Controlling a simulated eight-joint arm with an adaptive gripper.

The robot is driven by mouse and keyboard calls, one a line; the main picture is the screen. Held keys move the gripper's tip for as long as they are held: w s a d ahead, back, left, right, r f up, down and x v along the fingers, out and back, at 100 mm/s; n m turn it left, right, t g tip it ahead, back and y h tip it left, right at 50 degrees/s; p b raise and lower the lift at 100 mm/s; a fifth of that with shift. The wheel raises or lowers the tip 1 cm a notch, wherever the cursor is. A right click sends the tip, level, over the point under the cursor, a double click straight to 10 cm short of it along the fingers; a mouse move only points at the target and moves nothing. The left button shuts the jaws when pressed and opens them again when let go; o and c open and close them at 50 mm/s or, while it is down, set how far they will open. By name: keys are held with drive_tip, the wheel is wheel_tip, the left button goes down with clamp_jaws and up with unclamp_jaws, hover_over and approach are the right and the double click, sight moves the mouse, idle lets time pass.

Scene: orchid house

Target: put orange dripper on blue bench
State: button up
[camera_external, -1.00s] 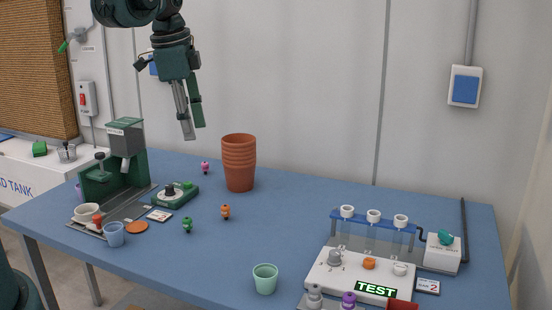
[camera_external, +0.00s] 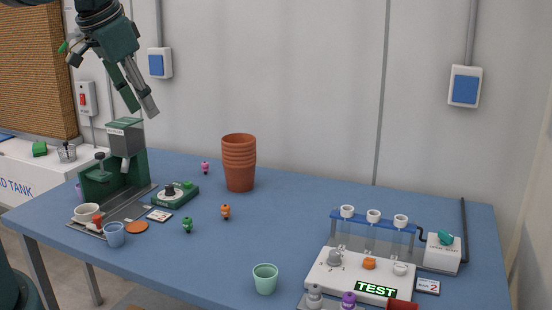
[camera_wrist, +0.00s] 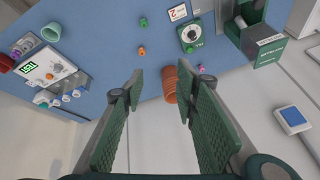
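A small orange dripper (camera_external: 225,212) stands on the bare top of the blue bench (camera_external: 300,215), left of the middle. It also shows in the wrist view (camera_wrist: 141,51), beyond my fingers. Another small orange piece (camera_external: 369,263) sits on the white test unit; I cannot tell whether it is a dripper. My gripper (camera_external: 143,110) is high at the upper left, above the green press machine and well away from both orange pieces. In the wrist view its two fingers (camera_wrist: 158,75) are wide apart with nothing between them.
A stack of terracotta pots (camera_external: 239,165) stands behind the orange dripper. A green press (camera_external: 115,165) is at the left, near a green dial unit (camera_external: 176,195). A mint cup (camera_external: 265,279) is at the front. The bench middle is clear.

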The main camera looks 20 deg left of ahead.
drive_tip(key=s+a+r+n+t, duration=0.1)
drive_tip(key=s+a+n, duration=0.1)
drive_tip(key=s+n, duration=0.3)
drive_tip(key=shift+s+t, duration=0.4)
drive_tip(key=shift+s, duration=0.35)
drive_tip(key=shift+r, duration=0.1)
wheel_tip(320, 180, down, 5)
drive_tip(key=b, duration=0.4)
drive_tip(key=shift+r+b, duration=0.2)
drive_tip(key=shift+b, duration=0.15)
idle(0.6)
